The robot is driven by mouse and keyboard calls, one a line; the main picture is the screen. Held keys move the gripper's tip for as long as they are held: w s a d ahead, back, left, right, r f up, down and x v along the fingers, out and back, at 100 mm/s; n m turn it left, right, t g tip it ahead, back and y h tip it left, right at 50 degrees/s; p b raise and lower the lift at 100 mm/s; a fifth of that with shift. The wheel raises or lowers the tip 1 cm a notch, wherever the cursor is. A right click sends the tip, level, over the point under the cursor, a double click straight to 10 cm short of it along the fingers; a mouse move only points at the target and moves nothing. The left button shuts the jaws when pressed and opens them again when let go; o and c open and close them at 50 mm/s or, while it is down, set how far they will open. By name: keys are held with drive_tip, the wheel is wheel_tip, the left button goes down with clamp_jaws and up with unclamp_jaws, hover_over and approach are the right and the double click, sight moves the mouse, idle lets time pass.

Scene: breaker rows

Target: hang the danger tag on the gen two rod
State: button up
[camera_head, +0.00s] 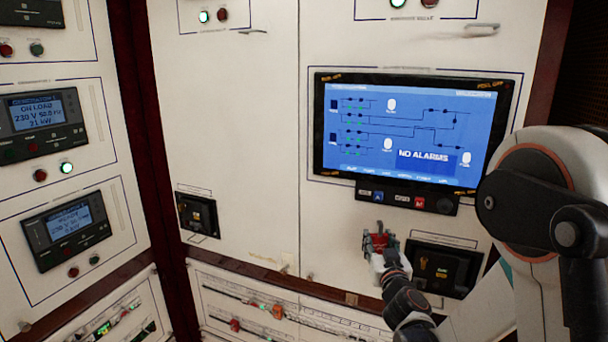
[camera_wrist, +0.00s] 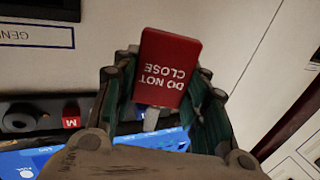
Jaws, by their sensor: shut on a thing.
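My gripper (camera_head: 379,242) is in front of the white panel, just below the screen's left half. It is shut on the danger tag (camera_head: 379,243), a small red piece. In the wrist view the red tag (camera_wrist: 164,70) reads "DO NOT CLOSE" upside down and stands out between the gripper's fingers (camera_wrist: 163,100). A pale strip shows below the tag in that view. I cannot make out which part is the gen two rod. A black recessed unit (camera_head: 442,268) is right of my gripper, and a label (camera_wrist: 35,33) starting "GEN" shows beside a black unit in the wrist view.
The lit screen (camera_head: 405,135) reads "NO ALARMS", with a button strip (camera_head: 405,198) under it. Another black unit (camera_head: 198,215) is on the panel to the left. Two displays (camera_head: 45,118) (camera_head: 66,230) are on the far left cabinet. The panel between is clear.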

sight(381, 223)
wheel_tip(381, 223, up, 9)
drive_tip(key=p, duration=0.7)
drive_tip(key=shift+f, duration=0.1)
idle(0.7)
